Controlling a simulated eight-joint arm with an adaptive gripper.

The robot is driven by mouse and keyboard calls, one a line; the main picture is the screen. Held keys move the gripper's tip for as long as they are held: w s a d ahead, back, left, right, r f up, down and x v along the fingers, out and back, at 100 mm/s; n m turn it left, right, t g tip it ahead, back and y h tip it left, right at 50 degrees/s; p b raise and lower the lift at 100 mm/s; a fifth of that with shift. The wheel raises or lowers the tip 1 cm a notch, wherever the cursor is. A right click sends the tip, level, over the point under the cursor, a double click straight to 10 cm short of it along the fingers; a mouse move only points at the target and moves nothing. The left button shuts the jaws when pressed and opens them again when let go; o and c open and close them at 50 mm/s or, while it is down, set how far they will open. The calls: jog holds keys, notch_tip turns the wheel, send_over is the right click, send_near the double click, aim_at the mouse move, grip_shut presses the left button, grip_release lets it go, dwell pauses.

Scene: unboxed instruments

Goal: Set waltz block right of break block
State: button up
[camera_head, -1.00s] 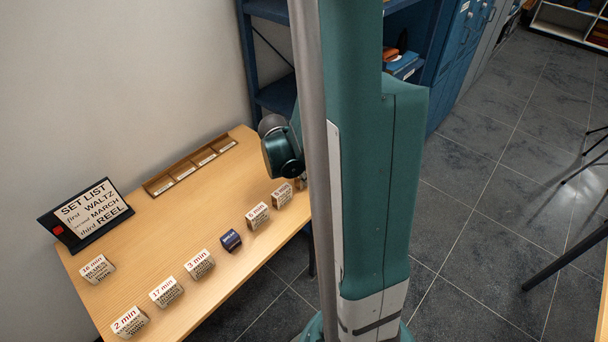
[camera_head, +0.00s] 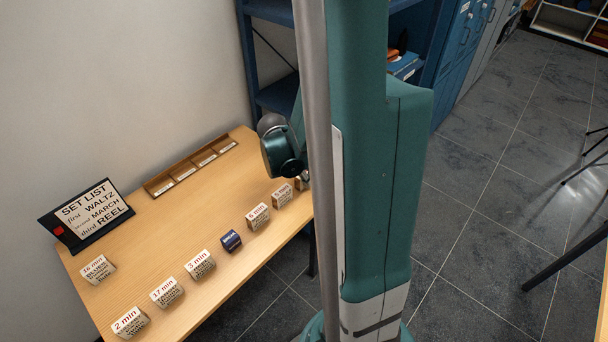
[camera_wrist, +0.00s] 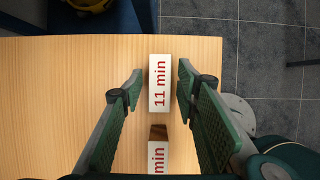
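My gripper (camera_wrist: 160,88) is open, with its two green fingers on either side of a white block marked "11 min" (camera_wrist: 159,72). Gaps show between the block and the fingers. A second block marked "min" (camera_wrist: 158,156) lies nearer in the wrist view. In the head view, light blocks marked 2 min (camera_head: 130,323), 17 min (camera_head: 166,292), 3 min (camera_head: 200,264), 16 min (camera_head: 97,269) and others stand on the table, with a dark blue block (camera_head: 231,241) among them. Which are the waltz and break blocks I cannot read. My column hides the gripper in the head view.
A set list sign (camera_head: 94,213) reads first waltz, second march, third reel. A wooden rack (camera_head: 190,168) with several labelled places lies along the table's back edge. The middle of the table (camera_head: 190,215) is clear. Blue shelving (camera_head: 262,55) stands behind.

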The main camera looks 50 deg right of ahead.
jog(key=p+v, duration=0.3)
jog(key=v, duration=0.8)
jog(key=shift+r, duration=0.1)
dwell(0.6)
jog(key=shift+a, duration=0.1)
jog(key=s+a+r+m+t+y, duration=0.1)
jog(key=a+r+m, duration=0.4)
jog(key=a, duration=0.5)
jog(key=s+a+r+m+t+y, duration=0.1)
jog(key=a+r+m+t+y, duration=0.1)
jog(key=a+r+m, duration=0.4)
jog(key=s+a+r+m+t+y, duration=0.1)
jog(key=a+r+m+t, duration=0.3)
jog(key=a, duration=1)
jog(key=shift+s+a+r+m+y, duration=0.35)
jog(key=shift+s+r+m, duration=0.4)
jog(key=shift+m, duration=0.75)
jog(key=shift+w+d+r, duration=0.1)
jog(key=shift+w, duration=0.05)
